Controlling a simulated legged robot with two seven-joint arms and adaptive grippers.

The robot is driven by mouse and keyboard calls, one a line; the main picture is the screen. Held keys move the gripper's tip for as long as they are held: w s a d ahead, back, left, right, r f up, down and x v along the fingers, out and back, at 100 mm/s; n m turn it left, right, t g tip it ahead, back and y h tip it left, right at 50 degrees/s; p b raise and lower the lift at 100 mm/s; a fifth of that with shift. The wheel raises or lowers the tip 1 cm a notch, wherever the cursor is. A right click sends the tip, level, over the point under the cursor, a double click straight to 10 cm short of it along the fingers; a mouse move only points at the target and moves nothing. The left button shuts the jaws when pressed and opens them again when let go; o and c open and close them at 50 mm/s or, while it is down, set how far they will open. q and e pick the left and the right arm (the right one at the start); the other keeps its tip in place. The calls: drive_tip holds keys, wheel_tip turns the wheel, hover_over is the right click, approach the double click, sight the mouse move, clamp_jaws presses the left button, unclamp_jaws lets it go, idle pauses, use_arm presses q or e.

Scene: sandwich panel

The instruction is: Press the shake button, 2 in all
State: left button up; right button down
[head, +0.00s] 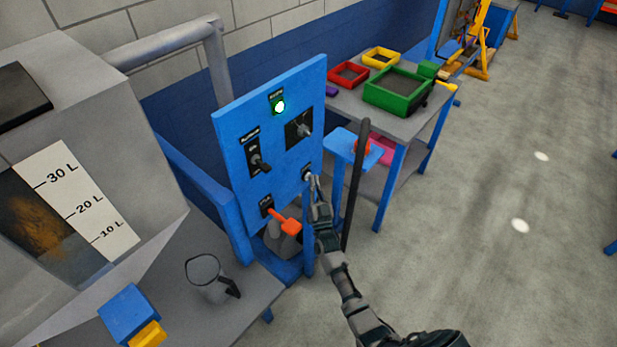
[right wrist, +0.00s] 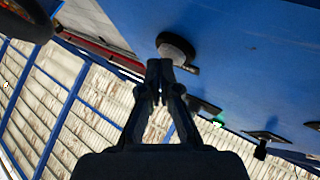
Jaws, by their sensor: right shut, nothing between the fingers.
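The blue panel (head: 233,128) stands upright on the left of the head view, with a lit green lamp (head: 279,105) near its top. A round grey button (head: 307,171) sits at its lower right edge; its label is too small to read. My right gripper (head: 314,181) is shut and empty, its fingertips right at this button and partly covering it. In the right wrist view the shut fingertips (right wrist: 160,66) overlap the lower edge of the round button (right wrist: 176,46). I cannot tell whether they touch or press it. My left gripper is not in view.
The panel also carries a black switch (head: 259,161), a rotary knob (head: 303,128) and an orange-handled lever (head: 285,222). A clear jug (head: 204,277) stands on the grey bench at lower left. A table with coloured trays (head: 398,91) stands behind. The floor at right is clear.

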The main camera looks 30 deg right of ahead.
drive_tip(key=shift+w+a, duration=0.1)
drive_tip(key=shift+w, duration=0.15)
drive_tip(key=shift+s+r, duration=0.1)
idle(0.5)
drive_tip(key=shift+s+d+p, duration=0.3)
drive_tip(key=shift+s+p, duration=0.1)
drive_tip(key=shift+s, duration=0.3)
drive_tip(key=shift+s+d+p, duration=0.35)
drive_tip(key=shift+s+p, duration=0.05)
drive_tip(key=shift+s, duration=0.35)
drive_tip(key=shift+s+d+p, duration=0.3)
drive_tip(key=shift+s+p, duration=0.1)
drive_tip(key=shift+s, duration=0.4)
drive_tip(key=shift+s+d+p, duration=0.35)
drive_tip(key=shift+s+p, duration=0.05)
drive_tip(key=shift+s, duration=0.35)
